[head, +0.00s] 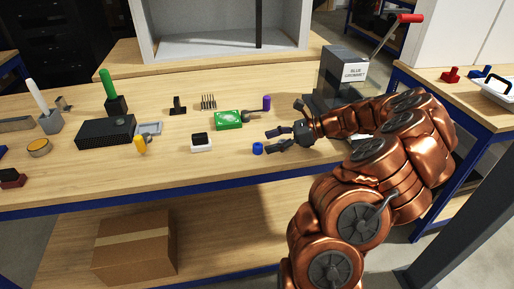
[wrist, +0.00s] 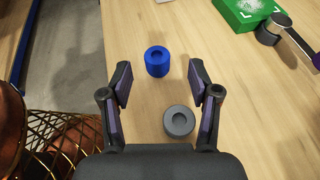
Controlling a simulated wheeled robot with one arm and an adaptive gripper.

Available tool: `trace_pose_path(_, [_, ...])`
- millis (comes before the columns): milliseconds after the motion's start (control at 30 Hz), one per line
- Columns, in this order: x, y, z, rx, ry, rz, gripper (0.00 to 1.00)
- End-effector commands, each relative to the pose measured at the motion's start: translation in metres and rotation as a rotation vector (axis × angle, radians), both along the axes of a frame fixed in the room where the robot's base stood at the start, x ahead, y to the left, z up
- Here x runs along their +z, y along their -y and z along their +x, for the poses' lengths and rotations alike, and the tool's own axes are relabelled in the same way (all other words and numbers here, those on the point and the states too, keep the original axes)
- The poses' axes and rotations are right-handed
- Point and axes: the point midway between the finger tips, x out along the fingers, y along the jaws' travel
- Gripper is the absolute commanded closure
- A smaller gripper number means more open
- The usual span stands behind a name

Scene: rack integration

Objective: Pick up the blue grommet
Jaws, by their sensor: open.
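The blue grommet (head: 258,148) is a short cylinder with a hole in its top, standing on the wooden workbench (head: 226,170) near the front edge. In the wrist view the blue grommet (wrist: 157,66) is just beyond my fingertips, roughly centred between them. My gripper (head: 273,140) is open and empty, to the right of the blue grommet in the head view. In the wrist view my gripper (wrist: 160,78) has its fingers spread, with a similar grey grommet (wrist: 179,122) between them, lower in the picture. The grey one is not clear in the head view.
A bin labelled "BLUE GROMMET" (head: 355,72) stands behind my arm. A green box (head: 228,120), a purple cylinder (head: 267,102) and a black-and-white block (head: 201,142) are nearby. A black box (head: 106,132) lies further left. Bare wood surrounds the blue grommet.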

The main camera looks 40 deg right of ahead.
Motion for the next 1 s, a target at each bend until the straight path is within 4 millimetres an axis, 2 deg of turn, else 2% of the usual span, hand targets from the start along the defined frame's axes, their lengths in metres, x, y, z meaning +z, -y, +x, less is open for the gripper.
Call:
trace_pose_path(233, [-0.011, -0.026, 0.015, 0.003, 0.0, 0.0, 0.39])
trace_pose_path(500, [-0.014, -0.028, 0.018, -0.001, 0.001, -0.003, 0.39])
trace_pose_path(1000, [-0.014, -0.028, 0.018, -0.001, 0.001, -0.003, 0.87])
